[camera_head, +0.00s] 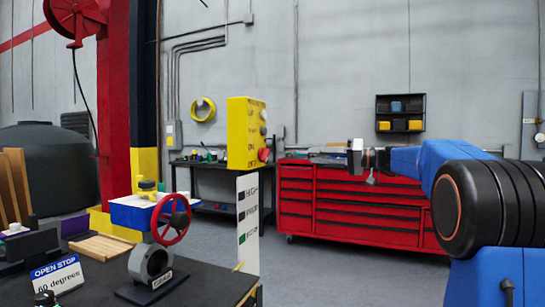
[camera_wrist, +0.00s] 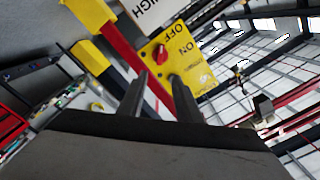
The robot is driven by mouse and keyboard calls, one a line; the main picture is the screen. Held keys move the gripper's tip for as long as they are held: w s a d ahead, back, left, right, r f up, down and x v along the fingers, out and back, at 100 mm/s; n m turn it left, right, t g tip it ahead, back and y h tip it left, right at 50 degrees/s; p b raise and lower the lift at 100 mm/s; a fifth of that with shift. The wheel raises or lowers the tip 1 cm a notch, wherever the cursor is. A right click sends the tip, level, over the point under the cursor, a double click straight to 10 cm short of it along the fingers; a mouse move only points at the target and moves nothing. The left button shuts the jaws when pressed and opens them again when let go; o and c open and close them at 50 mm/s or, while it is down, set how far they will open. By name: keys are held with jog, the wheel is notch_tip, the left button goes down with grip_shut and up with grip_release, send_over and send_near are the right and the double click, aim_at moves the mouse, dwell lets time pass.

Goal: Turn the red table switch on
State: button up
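The red switch (camera_wrist: 161,54) is a small knob on a yellow panel (camera_wrist: 188,65) in the wrist view. The panel carries the words OFF and ON beside the knob, tilted in this view. I cannot tell which word the knob points to. In the head view the red switch (camera_head: 264,155) shows at the right side of the yellow box (camera_head: 243,135). My gripper (camera_wrist: 158,77) is open and empty, with the knob showing beyond and between its fingertips. In the head view my gripper (camera_head: 356,157) is to the right of the box, apart from it.
A white sign (camera_head: 247,222) stands below the yellow box. A red handwheel valve (camera_head: 171,220) sits on the dark table (camera_head: 205,288) at the front left. A red tool cabinet (camera_head: 350,205) stands behind my arm. Grey floor is clear between the table and cabinet.

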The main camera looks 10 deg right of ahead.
aim_at(268, 155)
jog(key=x, duration=1.7)
jog(key=shift+s+f, duration=0.1)
grip_shut()
